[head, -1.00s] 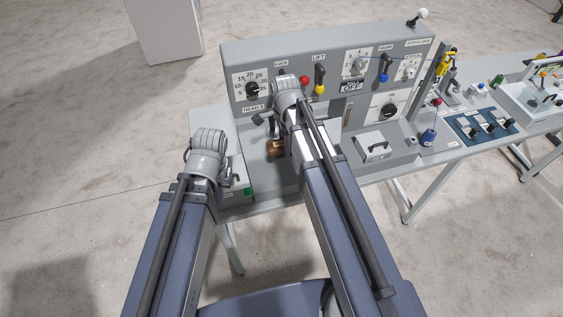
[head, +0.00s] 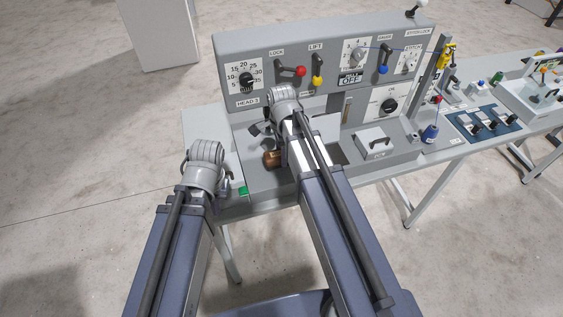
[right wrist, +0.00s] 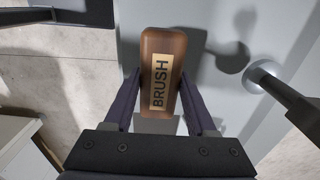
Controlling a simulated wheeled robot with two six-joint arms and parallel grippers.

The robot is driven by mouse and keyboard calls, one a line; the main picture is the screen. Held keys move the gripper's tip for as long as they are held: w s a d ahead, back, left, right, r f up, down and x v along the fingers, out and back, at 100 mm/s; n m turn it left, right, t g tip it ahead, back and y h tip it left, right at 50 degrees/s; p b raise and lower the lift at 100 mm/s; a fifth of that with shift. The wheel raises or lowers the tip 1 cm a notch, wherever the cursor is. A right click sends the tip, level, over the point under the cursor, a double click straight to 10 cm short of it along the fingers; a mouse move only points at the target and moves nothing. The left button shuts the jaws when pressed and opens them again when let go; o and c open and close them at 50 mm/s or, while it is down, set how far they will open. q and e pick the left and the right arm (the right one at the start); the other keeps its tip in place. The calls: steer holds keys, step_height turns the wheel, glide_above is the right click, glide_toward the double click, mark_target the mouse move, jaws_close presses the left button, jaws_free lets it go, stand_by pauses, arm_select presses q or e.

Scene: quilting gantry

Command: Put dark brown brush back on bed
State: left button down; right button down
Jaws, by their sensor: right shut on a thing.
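The dark brown brush (head: 272,159) shows in part in the head view, low over the grey bed (head: 262,182) in front of the control panel. In the right wrist view the brush (right wrist: 162,70) is a brown block with a "BRUSH" label, gripped between the two fingers of my right gripper (right wrist: 160,82). A shadow falls beside it on the grey surface. I cannot tell whether its underside touches the bed. My right arm hides part of the bed. My left gripper (head: 225,187) is at the bed's left front corner, mostly hidden behind its own wrist.
The grey panel (head: 270,55) with dials and a red-knobbed lever (head: 300,71) rises behind the bed. A rod with a round end (right wrist: 260,75) stands right of the brush in the right wrist view. A lidded box (head: 377,142) and blue spool (head: 430,133) are to the right.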

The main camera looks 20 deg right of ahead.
steer(key=shift+f+b, duration=1.35)
steer(key=shift+f, duration=0.3)
steer(key=shift+f, duration=0.2)
steer(key=shift+c, duration=1)
jaws_free()
steer(key=shift+r, duration=0.1)
steer(key=shift+r, duration=0.15)
